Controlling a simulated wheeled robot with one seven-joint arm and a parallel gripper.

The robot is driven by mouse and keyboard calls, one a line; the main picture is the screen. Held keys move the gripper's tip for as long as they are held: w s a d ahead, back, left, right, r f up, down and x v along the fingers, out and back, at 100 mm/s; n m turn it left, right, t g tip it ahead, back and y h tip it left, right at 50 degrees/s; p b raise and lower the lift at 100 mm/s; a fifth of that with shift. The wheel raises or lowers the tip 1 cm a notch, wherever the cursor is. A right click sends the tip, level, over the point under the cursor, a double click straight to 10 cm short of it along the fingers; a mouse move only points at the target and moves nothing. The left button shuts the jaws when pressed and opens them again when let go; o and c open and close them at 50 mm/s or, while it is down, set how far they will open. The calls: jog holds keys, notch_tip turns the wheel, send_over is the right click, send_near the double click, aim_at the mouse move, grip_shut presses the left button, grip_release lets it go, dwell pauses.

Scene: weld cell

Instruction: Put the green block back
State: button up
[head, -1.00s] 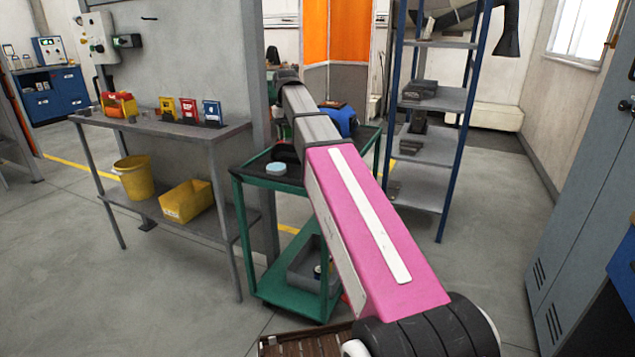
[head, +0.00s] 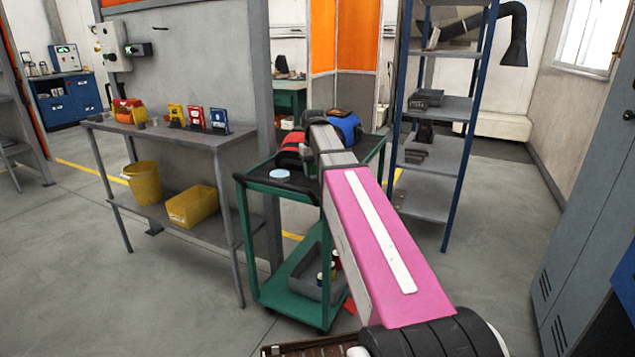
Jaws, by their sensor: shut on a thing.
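I see no green block in the head view. My pink arm reaches forward from the lower right, and its far end is over the green cart (head: 243,215). My gripper cannot be made out; it is hidden at or behind the far end of the arm, so what it holds does not show. On the cart top lie a pale blue round disc (head: 279,175), a red and black item (head: 293,143) and a blue item (head: 347,127), the last two partly covered by the arm.
A grey bench (head: 185,137) at left carries a red and yellow holder (head: 128,111) and yellow, red and blue upright cards (head: 196,117). Below are a yellow bucket (head: 143,183) and yellow bin (head: 191,206). A blue-framed shelf rack (head: 430,205) stands behind the cart. Floor at right is open.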

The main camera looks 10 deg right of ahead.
aim_at(317, 187)
jog(key=shift+w+d+f, duration=0.35)
jog(key=shift+d+f, duration=0.25)
jog(key=shift+d, duration=0.15)
jog(key=shift+f, duration=1.9)
jog(key=o, duration=0.9)
jog(key=shift+f, duration=0.1)
notch_tip(317, 187, up, 12)
jog(key=shift+r, duration=0.15)
